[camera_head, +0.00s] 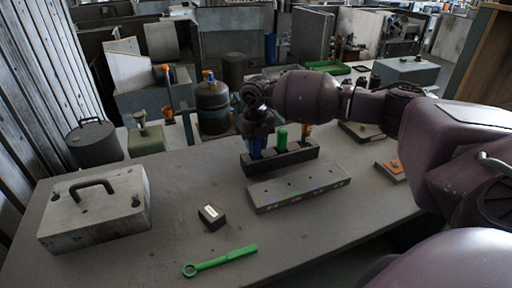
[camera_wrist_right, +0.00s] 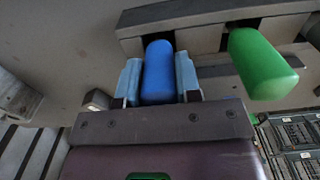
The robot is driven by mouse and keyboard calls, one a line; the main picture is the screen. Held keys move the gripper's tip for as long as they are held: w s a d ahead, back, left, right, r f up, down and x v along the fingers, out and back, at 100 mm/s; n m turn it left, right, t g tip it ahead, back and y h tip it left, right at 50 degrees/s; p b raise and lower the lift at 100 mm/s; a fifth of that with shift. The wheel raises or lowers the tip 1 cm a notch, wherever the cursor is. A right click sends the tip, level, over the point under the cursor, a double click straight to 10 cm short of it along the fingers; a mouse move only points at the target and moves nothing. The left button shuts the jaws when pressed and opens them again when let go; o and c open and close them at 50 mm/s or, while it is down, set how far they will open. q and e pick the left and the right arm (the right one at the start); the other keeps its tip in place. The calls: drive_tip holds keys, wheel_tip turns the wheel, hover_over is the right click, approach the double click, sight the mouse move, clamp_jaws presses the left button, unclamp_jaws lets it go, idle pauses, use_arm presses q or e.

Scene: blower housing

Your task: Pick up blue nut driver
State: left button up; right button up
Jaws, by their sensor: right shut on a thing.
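The blue nut driver (camera_wrist_right: 158,72) stands in a slot of the dark tool rack (camera_wrist_right: 205,40), its handle between the two fingers of my right gripper (camera_wrist_right: 158,85). The fingers are shut on the handle. In the head view, my right gripper (camera_head: 256,138) reaches down over the left end of the rack (camera_head: 300,160), and a bit of the blue handle (camera_head: 255,148) shows under it. The lower part of the driver is hidden in the rack. My left gripper is not in view.
A green-handled tool (camera_head: 282,138) stands close beside the blue one, with an orange one (camera_head: 305,130) beyond. A grey block (camera_head: 298,190) lies before the rack. A green wrench (camera_head: 222,260), small dark box (camera_head: 211,216) and grey case (camera_head: 95,215) are on the table.

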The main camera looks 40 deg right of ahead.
drive_tip(key=shift+r, duration=0.15)
wheel_tip(320, 180, up, 20)
drive_tip(key=shift+p, duration=0.35)
